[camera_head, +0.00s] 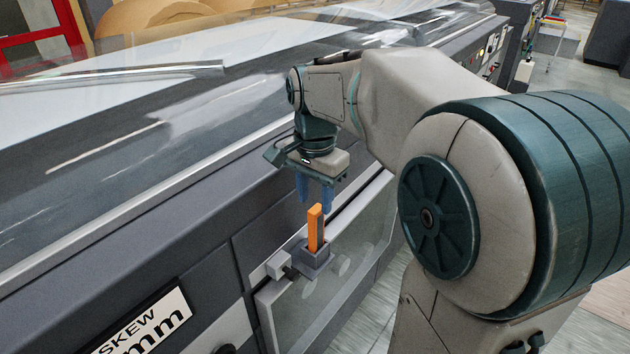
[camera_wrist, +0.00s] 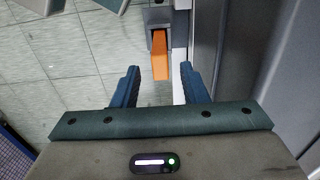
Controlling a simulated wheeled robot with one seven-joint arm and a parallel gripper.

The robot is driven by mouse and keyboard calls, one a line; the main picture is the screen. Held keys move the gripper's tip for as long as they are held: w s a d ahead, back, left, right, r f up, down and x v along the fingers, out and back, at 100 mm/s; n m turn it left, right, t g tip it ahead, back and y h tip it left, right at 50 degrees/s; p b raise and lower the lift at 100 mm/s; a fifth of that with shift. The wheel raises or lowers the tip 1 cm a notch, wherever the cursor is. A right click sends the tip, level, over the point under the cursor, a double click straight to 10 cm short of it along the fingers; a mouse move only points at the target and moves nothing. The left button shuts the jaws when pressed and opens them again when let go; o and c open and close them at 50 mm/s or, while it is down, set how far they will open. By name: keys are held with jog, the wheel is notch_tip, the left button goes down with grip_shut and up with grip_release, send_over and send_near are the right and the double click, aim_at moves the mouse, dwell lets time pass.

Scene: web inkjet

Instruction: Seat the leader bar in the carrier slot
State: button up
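The orange leader bar (camera_head: 315,228) stands upright with its lower end inside the grey carrier slot block (camera_head: 311,257) on the machine's side. In the wrist view the bar (camera_wrist: 161,57) rises from the grey block (camera_wrist: 157,17), ahead of my fingers. My gripper (camera_head: 313,196) is above the bar in the head view, its blue fingers pointing down. In the wrist view my gripper (camera_wrist: 158,85) has its two fingers well apart, with nothing held between them. The bar's lower end is hidden by the block, so its depth cannot be seen.
The large grey machine (camera_head: 180,235) fills the left and middle, with a clear-windowed panel (camera_head: 335,270) beside the block. A white plate (camera_head: 277,264) is next to the block. Open tiled floor (camera_wrist: 75,70) lies to the left in the wrist view.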

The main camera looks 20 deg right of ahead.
notch_tip(320, 180, up, 3)
jog(key=shift+r, duration=0.2)
jog(key=shift+s, duration=0.25)
jog(key=s+f+n+t, duration=0.3)
jog(key=s+f+n, duration=0.6)
jog(key=s, duration=0.5)
jog(key=shift+n, duration=1)
jog(key=shift+d, duration=0.1)
